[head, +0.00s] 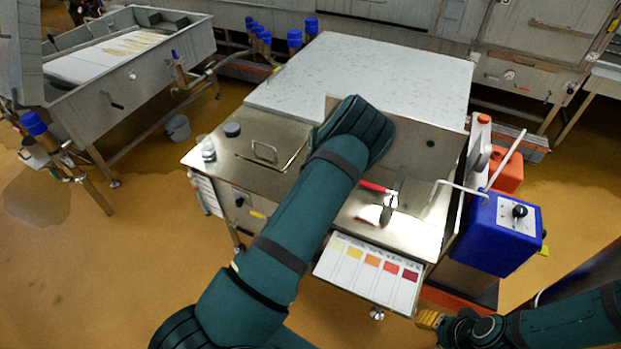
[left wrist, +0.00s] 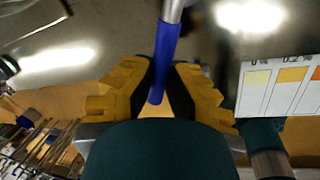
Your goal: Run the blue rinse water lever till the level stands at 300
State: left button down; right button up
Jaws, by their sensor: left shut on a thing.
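In the left wrist view my left gripper (left wrist: 161,84) has its yellow fingers and dark pads closed around a blue lever handle (left wrist: 166,48). The handle's lower end sticks out between the pads, and its metal stem runs up out of the picture. In the head view my left arm covers the blue lever and the left fingers. A red-handled lever (head: 376,187) shows to the right of my arm on the steel worktop. My right gripper (head: 432,321) is low at the right, away from the levers, partly seen. I cannot make out a level reading in either view.
A colour chart (head: 368,271) hangs on the worktop's front. A blue box with a black knob (head: 519,211) and an orange canister (head: 506,168) stand at the right. A pale slab top (head: 367,80) lies behind. A steel vat (head: 110,95) stands at the far left.

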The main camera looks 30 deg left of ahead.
pick_arm(q)
jog(key=shift+s+d+f+n+g, duration=0.2)
jog(key=shift+d+n, duration=0.3)
jog(key=shift+n, duration=0.25)
jog(key=shift+s+d+f+n+g, duration=0.1)
jog(key=shift+s+d+n+g, duration=0.1)
jog(key=shift+d+n, duration=0.45)
jog(key=shift+a, duration=0.1)
jog(key=c, duration=0.9)
grip_release()
jog(key=shift+w, duration=0.1)
jog(key=shift+w+a+r, duration=0.1)
jog(key=shift+r, duration=0.1)
notch_tip(320, 180, up, 12)
jog(key=d, duration=0.2)
jog(key=shift+d, duration=0.15)
jog(key=shift+f, duration=0.2)
